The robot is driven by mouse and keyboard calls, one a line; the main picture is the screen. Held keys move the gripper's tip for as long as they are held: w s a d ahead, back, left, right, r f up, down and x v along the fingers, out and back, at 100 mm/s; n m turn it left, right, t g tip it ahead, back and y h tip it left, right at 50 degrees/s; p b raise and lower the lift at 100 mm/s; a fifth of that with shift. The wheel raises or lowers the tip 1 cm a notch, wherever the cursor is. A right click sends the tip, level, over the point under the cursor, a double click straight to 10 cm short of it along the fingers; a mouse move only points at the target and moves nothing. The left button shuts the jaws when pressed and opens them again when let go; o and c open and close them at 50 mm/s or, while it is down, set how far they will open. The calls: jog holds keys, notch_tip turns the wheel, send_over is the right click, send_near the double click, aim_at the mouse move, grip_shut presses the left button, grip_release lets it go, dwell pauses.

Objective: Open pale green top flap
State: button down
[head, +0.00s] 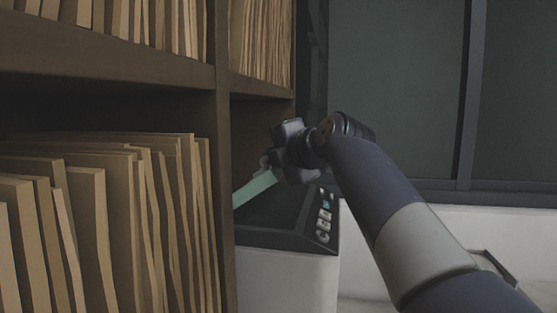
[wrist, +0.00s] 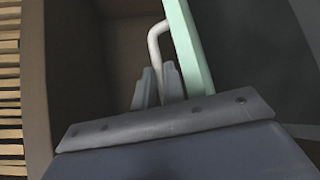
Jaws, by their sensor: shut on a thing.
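The pale green top flap (head: 256,189) shows as a slanted strip above the dark top of the white machine (head: 285,280). It is raised at its right end, near my gripper, and its left part is hidden behind the shelf. In the wrist view the flap (wrist: 188,45) is a pale green edge running up past the fingers. A light curved handle (wrist: 155,45) stands beside it. My gripper (wrist: 158,88) is shut on the handle, close to the flap. In the head view my gripper (head: 270,165) is at the flap's raised end.
A brown bookcase (head: 222,140) packed with tan folders (head: 100,220) stands close on the left and partly covers the machine. A button panel (head: 324,216) is at the machine's right edge. Dark windows (head: 400,80) and a white wall lie behind.

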jog(key=shift+w+a+r+n+h+p, duration=0.1)
jog(key=shift+a+r+n+h+p, duration=0.25)
jog(key=shift+a+r+p, duration=0.5)
jog(key=shift+d, duration=0.15)
jog(key=c, duration=1.8)
grip_release()
jog(key=shift+o, duration=0.2)
jog(key=shift+f, duration=0.1)
jog(key=shift+s+d, duration=0.3)
jog(key=shift+s, duration=0.1)
jog(key=b+v, duration=0.3)
jog(key=v, duration=0.7)
jog(key=shift+r, duration=0.3)
jog(key=shift+w+a, duration=0.15)
